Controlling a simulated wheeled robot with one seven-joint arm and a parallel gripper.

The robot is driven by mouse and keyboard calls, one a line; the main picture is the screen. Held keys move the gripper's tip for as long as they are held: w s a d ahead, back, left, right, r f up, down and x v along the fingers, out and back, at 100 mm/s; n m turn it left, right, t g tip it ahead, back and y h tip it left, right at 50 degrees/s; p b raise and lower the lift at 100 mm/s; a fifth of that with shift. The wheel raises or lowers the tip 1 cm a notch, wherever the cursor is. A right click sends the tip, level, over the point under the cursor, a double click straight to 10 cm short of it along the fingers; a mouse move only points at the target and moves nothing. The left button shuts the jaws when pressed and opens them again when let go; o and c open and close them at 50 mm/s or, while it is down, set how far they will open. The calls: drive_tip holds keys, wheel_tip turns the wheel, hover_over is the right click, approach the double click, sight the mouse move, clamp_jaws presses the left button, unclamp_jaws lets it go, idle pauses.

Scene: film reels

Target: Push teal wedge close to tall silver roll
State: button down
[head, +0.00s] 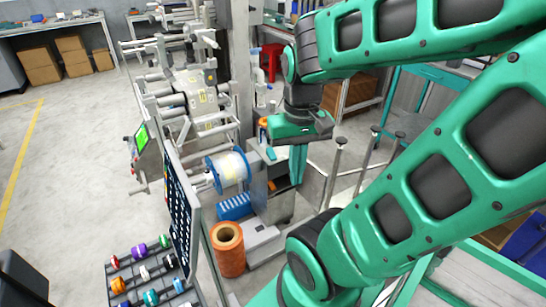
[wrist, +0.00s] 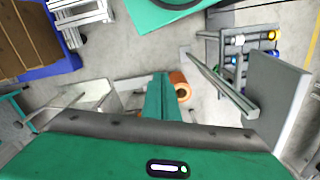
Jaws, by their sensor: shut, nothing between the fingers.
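My gripper (head: 297,182) points down beside the machine in the head view, its green fingers together and holding nothing. In the wrist view the shut fingers (wrist: 160,78) stand in the middle. A small teal piece (head: 270,153) shows just left of my fingers in the head view; it may be the teal wedge, but its shape is too small to tell. I cannot pick out the tall silver roll for certain. Whether my fingers touch anything is not clear.
A blue-flanged spool (head: 229,170) sits on the machine left of my gripper. An orange roll (head: 228,248) and a ribbed blue block (head: 236,206) are below it. Silver posts (head: 338,150) stand to the right. A dark panel (head: 182,205) and a rack of colored reels (head: 148,270) are nearer.

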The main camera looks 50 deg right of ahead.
drive_tip(key=shift+d, duration=0.1)
drive_tip(key=m+t, duration=0.3)
drive_tip(key=m, duration=2.9)
hover_over(277, 162)
drive_tip(key=s+a, duration=0.2)
drive_tip(key=s, duration=0.5)
drive_tip(key=s+f+x, duration=0.1)
drive_tip(key=s+x, duration=0.2)
drive_tip(key=x, duration=0.8)
drive_tip(key=s+x, duration=0.3)
drive_tip(key=x, duration=0.9)
drive_tip(key=shift+h, duration=0.4)
drive_tip(key=shift+w+d+f, duration=0.35)
drive_tip(key=shift+w+f, duration=0.75)
drive_tip(key=shift+f, duration=0.55)
drive_tip(key=shift+w+d+f, duration=0.4)
drive_tip(key=shift+w+f, duration=0.75)
drive_tip(key=shift+f, duration=0.45)
drive_tip(key=shift+w+d+f, duration=0.35)
drive_tip(key=shift+w+f, duration=0.75)
drive_tip(key=shift+f, duration=0.55)
